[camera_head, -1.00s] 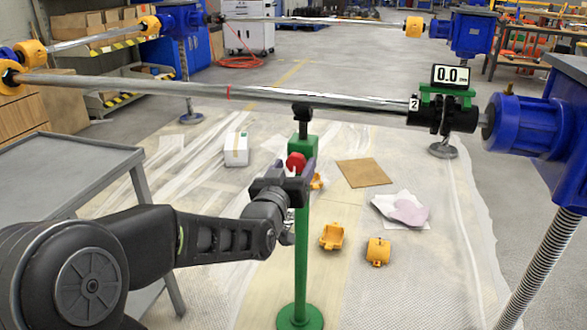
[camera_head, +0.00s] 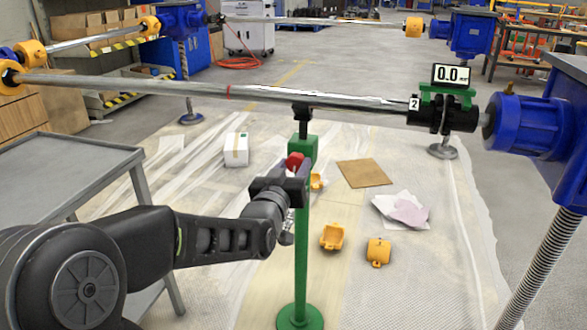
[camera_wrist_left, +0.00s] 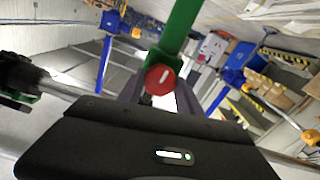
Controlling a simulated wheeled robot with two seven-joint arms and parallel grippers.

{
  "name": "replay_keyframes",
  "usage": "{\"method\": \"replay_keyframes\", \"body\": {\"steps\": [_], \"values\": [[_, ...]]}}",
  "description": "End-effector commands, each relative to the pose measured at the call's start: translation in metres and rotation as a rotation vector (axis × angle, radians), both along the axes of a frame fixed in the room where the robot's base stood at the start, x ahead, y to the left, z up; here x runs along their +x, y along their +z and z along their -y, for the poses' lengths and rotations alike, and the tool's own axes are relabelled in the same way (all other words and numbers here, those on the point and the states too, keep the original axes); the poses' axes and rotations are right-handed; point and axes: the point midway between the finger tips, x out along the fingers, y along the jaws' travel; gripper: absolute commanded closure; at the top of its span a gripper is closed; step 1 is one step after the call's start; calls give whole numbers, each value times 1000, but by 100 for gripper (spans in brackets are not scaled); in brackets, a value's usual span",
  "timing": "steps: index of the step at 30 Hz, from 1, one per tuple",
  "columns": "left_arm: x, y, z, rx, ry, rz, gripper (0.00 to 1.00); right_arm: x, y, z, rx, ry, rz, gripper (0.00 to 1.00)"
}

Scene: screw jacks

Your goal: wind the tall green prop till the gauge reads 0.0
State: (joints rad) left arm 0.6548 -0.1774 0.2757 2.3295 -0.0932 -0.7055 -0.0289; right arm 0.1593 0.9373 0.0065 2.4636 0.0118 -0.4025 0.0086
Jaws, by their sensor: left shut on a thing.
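The tall green prop (camera_head: 301,235) stands upright on its round green foot, its dark head at the underside of the long metal shaft (camera_head: 270,94). My left gripper (camera_head: 297,170) is shut on the red knob (camera_head: 294,162) on the prop's green upper block. The red knob also shows in the left wrist view (camera_wrist_left: 160,79), between my fingers, with a white mark on its face. The gauge (camera_head: 452,76) sits on a green bracket near the shaft's right end, beside a tag marked 2, and reads 0.0 mm. My right gripper is not in view.
A grey cart (camera_head: 62,175) stands at left. Orange clamp pieces (camera_head: 378,251), a brown sheet (camera_head: 363,173), a white box (camera_head: 236,149) and papers lie on the floor sheeting. A blue machine housing (camera_head: 535,125) with a threaded leg is at right.

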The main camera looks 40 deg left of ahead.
Motion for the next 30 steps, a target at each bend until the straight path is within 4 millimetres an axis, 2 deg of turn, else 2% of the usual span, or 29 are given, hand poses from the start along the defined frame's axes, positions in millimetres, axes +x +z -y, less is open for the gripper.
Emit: {"method": "replay_keyframes", "body": {"steps": [1, 4, 13, 14, 21, 30], "values": [[0, -5, 1, 28, -1, -6, 99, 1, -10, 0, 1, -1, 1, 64], [0, -4, 0, 96, 0, -29, 99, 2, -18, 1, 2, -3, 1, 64], [0, -1, 0, 122, 0, -44, 99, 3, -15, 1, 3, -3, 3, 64], [0, -1, 0, 122, 0, -44, 57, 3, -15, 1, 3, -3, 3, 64], [0, -1, 0, 122, 0, -42, 38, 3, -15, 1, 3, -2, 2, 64], [-1, 0, 0, 122, 0, -42, 37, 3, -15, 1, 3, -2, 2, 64]]}}
